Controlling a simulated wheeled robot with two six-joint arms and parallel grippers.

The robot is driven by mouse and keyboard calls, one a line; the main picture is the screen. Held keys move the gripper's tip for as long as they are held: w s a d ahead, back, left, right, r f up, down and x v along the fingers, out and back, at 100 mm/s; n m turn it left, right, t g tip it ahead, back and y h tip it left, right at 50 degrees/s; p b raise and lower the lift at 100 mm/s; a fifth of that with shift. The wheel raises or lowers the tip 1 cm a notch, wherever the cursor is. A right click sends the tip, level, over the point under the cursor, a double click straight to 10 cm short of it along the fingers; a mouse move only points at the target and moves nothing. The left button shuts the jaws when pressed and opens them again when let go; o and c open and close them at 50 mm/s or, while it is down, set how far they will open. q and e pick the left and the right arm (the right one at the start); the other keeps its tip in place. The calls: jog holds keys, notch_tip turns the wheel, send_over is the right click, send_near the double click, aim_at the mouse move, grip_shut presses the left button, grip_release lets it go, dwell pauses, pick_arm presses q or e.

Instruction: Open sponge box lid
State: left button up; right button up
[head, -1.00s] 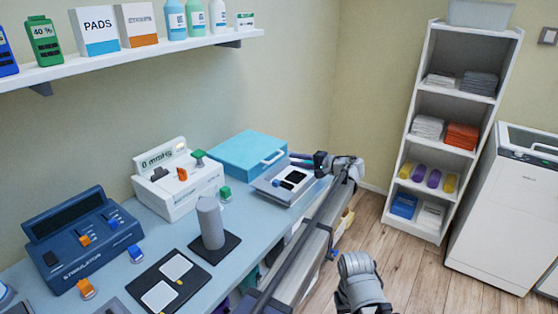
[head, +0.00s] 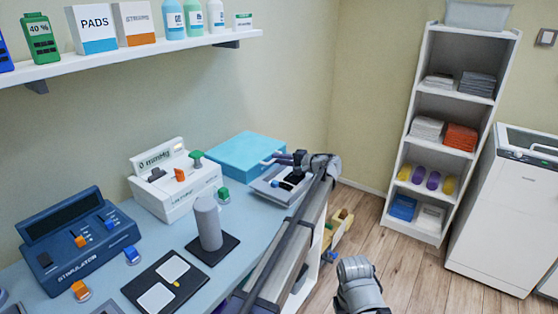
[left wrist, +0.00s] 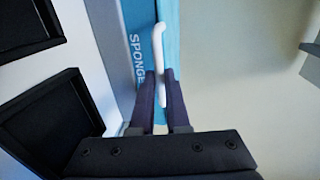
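The sponge box (head: 246,152) is a bright blue box at the far end of the blue-grey counter, and its lid looks shut. A white bar handle (left wrist: 158,45) is on its front, beside the word SPONGE in the left wrist view. My left gripper (head: 279,158) reaches the handle from the right. In the left wrist view its two dark fingers (left wrist: 160,82) lie on either side of the handle, closed against it with no clear gap. My right gripper is out of view; only a grey part of my right arm shows at the bottom.
A grey tray device (head: 270,190) lies in front of the box, below my left gripper. A white pressure unit (head: 185,196), a grey cylinder (head: 208,224) and a blue stimulator (head: 75,245) stand along the counter. A shelf (head: 150,58) hangs above.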

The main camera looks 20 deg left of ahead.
pick_arm(q)
grip_shut()
dwell(1.0)
jog(key=shift+r, duration=0.1)
